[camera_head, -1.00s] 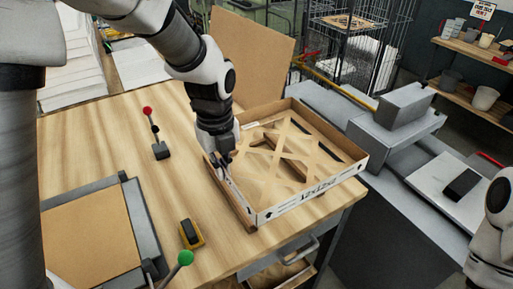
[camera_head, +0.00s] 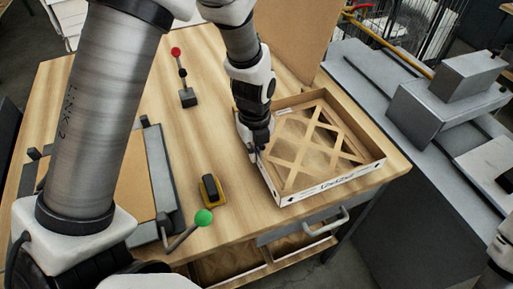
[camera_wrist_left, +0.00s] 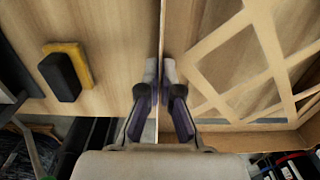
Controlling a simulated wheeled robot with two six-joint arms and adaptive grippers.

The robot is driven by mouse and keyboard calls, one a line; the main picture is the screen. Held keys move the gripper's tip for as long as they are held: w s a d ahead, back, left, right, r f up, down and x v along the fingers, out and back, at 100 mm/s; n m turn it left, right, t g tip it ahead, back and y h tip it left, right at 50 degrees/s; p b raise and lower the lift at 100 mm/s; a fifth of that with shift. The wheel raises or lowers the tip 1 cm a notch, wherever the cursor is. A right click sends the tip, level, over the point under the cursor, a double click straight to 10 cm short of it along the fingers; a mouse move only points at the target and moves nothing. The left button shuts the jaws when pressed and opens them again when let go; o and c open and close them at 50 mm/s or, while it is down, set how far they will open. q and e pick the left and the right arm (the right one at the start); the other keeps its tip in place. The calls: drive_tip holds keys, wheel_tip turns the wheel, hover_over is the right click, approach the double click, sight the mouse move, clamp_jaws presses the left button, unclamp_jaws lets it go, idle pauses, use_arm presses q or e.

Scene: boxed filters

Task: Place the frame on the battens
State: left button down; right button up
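The frame (camera_head: 330,184) is a shallow, open cardboard tray with printed white outer walls and a tan lattice across it. It is at the right front corner of the wooden table. My left gripper (camera_head: 257,145) is at its left wall. In the left wrist view, the two fingers (camera_wrist_left: 162,85) stand on either side of the thin frame wall (camera_wrist_left: 161,30) and look closed on it. I cannot make out battens under the frame, nor whether it rests on the table. My right gripper is out of view.
A grey-barred fixture (camera_head: 162,180) with a brown board and green-knobbed lever (camera_head: 204,217) is at the left. A yellow-and-black tool (camera_head: 211,189) and a red-knobbed lever (camera_head: 184,85) stand between. A tall brown panel (camera_head: 295,35) is behind. Grey machinery (camera_head: 430,110) adjoins the right.

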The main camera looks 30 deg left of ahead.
use_arm(q)
drive_tip(key=shift+s+d+r, duration=0.1)
drive_tip(key=c, duration=1.3)
unclamp_jaws()
drive_tip(key=shift+f, duration=0.2)
wheel_tip(320, 180, up, 12)
drive_tip(key=shift+r+b, duration=0.25)
drive_tip(key=shift+b, duration=0.4)
drive_tip(key=shift+s, duration=0.1)
